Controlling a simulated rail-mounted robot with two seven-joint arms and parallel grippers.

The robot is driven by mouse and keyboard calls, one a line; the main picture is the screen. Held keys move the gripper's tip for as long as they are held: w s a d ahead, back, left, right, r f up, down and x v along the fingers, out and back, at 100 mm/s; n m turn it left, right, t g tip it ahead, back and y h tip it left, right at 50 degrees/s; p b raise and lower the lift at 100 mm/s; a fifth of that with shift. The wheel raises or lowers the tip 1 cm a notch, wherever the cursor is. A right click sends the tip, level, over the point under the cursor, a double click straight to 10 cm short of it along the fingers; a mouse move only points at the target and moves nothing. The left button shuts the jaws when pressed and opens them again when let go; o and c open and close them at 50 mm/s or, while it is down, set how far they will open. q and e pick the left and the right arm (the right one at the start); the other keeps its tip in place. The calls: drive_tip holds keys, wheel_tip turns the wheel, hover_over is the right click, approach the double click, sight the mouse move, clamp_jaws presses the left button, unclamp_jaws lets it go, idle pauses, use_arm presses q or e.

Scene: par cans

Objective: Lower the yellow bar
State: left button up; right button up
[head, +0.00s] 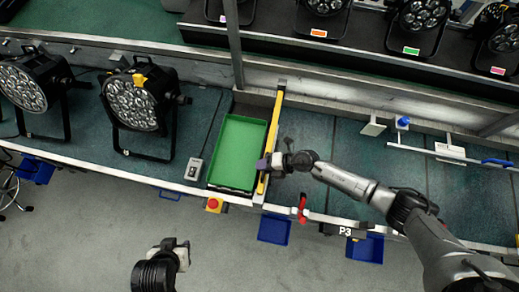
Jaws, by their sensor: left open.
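The yellow bar (273,132) is long and thin and runs along the right side of a green tray (237,152). My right gripper (269,163) is at the bar's near part, with its arm coming in from the right. A purple piece shows at the gripper's tip, across the bar. Whether the fingers close on the bar cannot be told. My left gripper (183,252) is open and empty over the grey floor, in front of the bench and apart from the bar.
Two black par cans (134,106) stand on the bench at left. Blue bins (274,229) hang at the front edge. More lamps line the back shelf.

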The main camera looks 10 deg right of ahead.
drive_tip(key=v, duration=1.2)
drive_tip(key=shift+w+r, duration=0.15)
